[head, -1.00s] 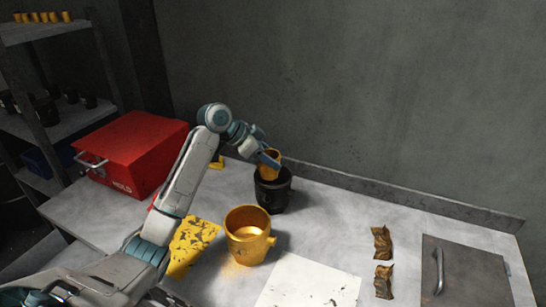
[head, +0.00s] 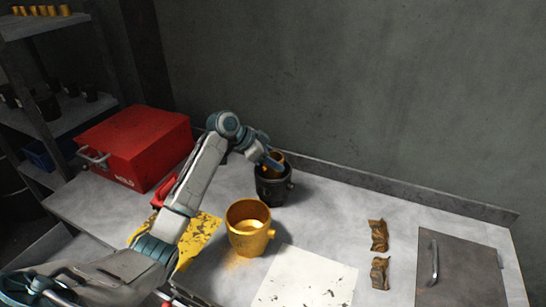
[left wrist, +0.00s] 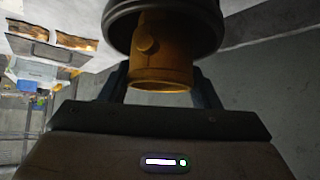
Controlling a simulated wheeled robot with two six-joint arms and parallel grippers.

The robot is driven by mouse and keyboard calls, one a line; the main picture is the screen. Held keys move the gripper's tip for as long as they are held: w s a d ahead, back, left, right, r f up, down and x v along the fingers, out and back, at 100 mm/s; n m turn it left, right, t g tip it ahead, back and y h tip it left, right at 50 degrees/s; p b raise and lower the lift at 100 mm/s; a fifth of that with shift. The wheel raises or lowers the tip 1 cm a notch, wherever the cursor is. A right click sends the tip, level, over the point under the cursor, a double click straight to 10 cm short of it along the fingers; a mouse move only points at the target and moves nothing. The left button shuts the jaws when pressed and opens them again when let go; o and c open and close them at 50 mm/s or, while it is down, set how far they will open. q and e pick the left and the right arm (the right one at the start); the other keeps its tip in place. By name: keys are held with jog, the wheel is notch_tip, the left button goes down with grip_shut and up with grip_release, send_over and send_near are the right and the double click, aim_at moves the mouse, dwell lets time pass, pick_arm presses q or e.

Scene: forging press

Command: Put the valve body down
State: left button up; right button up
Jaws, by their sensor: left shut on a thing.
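The valve body (head: 277,156) is a small orange-yellow cup-like piece with a round side stub. My left gripper (head: 272,162) is shut on it at the mouth of a black pot (head: 271,190). The piece's lower part is hidden by the pot wall in the head view. In the left wrist view the valve body (left wrist: 160,68) shows between the two fingers, one end inside the dark round rim of the pot (left wrist: 205,22). Whether it touches the pot's bottom is hidden. My right gripper is not in view.
A larger yellow pot (head: 248,238) with a side stub stands in front of the black pot. A red box (head: 135,145) is at the left. A white sheet (head: 305,280), crumpled brown pieces (head: 379,235) and a grey handled plate (head: 462,268) lie to the right.

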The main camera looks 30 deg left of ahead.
pick_arm(q)
jog(key=shift+f, duration=0.3)
jog(key=o, duration=1.3)
jog(key=shift+c, duration=0.2)
jog(key=shift+r, duration=0.2)
jog(key=b+v, duration=0.3)
jog(key=v, duration=0.9)
jog(key=shift+r, duration=0.4)
